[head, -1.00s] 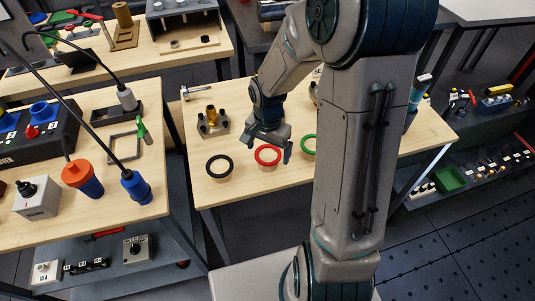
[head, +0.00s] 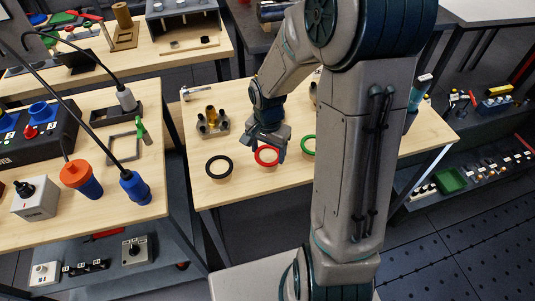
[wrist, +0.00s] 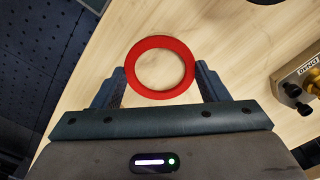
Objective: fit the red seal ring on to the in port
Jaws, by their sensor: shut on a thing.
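The wrist view shows the ring (wrist: 160,94) lying flat between the fingertips (wrist: 160,70). A grey fitting with a brass piece and dark upright stubs (head: 212,123) stands behind and left of the ring. Part of it, with a small label, shows at the wrist view's right edge (wrist: 302,85). I cannot tell which part is the in port.
A black ring (head: 219,176) lies left of the red one, and a green ring (head: 308,144) lies right of it, partly behind my arm. A small metal tool (head: 198,91) lies at the table's back left. Bare wood separates the rings from the fitting.

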